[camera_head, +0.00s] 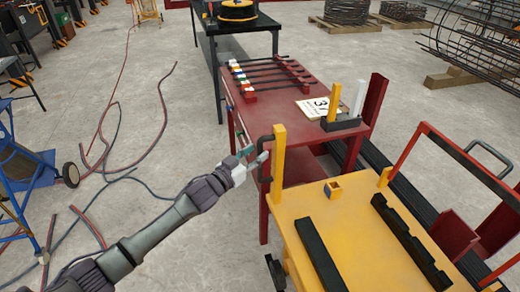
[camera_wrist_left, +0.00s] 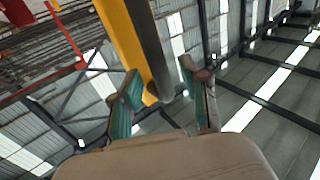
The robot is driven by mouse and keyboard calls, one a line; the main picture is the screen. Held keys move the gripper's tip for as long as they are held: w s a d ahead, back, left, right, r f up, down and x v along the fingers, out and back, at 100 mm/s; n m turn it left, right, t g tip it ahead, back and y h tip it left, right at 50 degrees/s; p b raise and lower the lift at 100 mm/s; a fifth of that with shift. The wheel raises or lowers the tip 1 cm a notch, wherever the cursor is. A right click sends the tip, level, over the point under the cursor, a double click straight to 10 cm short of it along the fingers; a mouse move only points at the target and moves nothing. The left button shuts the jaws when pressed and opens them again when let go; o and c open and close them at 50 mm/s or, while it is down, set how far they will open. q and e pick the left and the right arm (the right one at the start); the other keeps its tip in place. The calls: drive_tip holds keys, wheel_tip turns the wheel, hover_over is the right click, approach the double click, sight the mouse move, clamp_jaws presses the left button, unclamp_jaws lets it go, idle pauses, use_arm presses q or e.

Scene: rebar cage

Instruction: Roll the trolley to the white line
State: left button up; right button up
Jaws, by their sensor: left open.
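The trolley has a yellow top (camera_head: 345,235) with raised dark strips and stands at the lower right in the head view. Contact cannot be told. My right gripper and a white line do not show.
A red table (camera_head: 295,82) with rods and a number card (camera_head: 313,107) stands just behind the trolley. Hoses (camera_head: 105,150) lie on the floor at left, near a blue wheeled frame (camera_head: 25,175). Rebar cages (camera_head: 480,50) stand at right. Concrete floor is open between.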

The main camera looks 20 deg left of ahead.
use_arm(q)
drive_tip(key=shift+x, duration=1.3)
clamp_jaws()
